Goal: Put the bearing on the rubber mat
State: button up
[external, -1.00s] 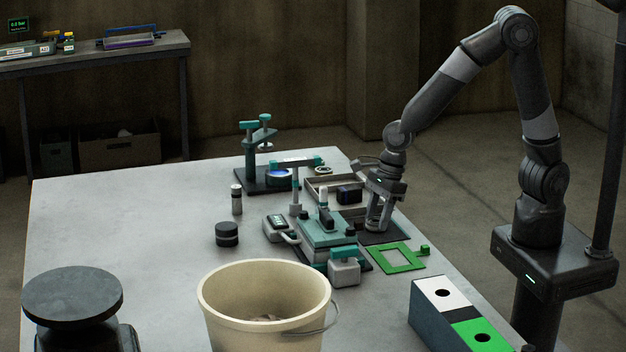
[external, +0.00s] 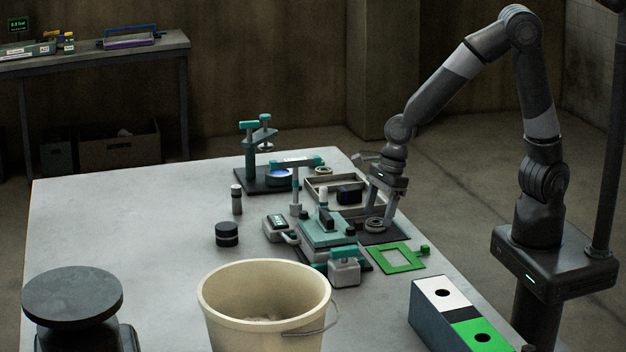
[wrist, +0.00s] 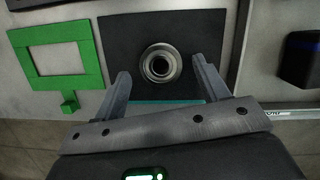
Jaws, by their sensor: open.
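The bearing (external: 374,225) is a grey metal ring lying on the dark rubber mat (external: 398,236) near the table's right edge. In the wrist view the bearing (wrist: 159,65) lies flat, with mat (wrist: 115,35) showing around it. My gripper (external: 376,206) is just above the mat. In the wrist view its two fingers (wrist: 160,78) are spread wide, with the bearing between and ahead of them, apart from both. My gripper is open and empty.
A green frame (external: 400,257) lies beside the mat. A teal fixture (external: 327,232) stands left of it. A tray (external: 322,186) with a dark block (external: 350,195) is behind. A cream bucket (external: 222,312) stands in front. The table's left half is mostly clear.

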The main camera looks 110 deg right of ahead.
jog(key=a+v, duration=0.1)
jog(key=v, duration=0.9)
jog(key=s+a+r+n, duration=0.2)
jog(key=s+n, duration=0.4)
jog(key=n, duration=0.5)
jog(key=s+a+r+n+t, duration=0.1)
jog(key=s+a+r+n, duration=0.2)
jog(key=n, duration=0.8)
jog(key=s+a+r+n+t, duration=0.1)
jog(key=s+a+r+n, duration=0.2)
jog(key=s+n, duration=0.5)
jog(key=r+n, duration=0.1)
jog(key=n, duration=0.2)
jog(key=shift+s+n+h, duration=0.3)
jog(key=shift+s+n, duration=0.05)
jog(key=shift+n, duration=0.05)
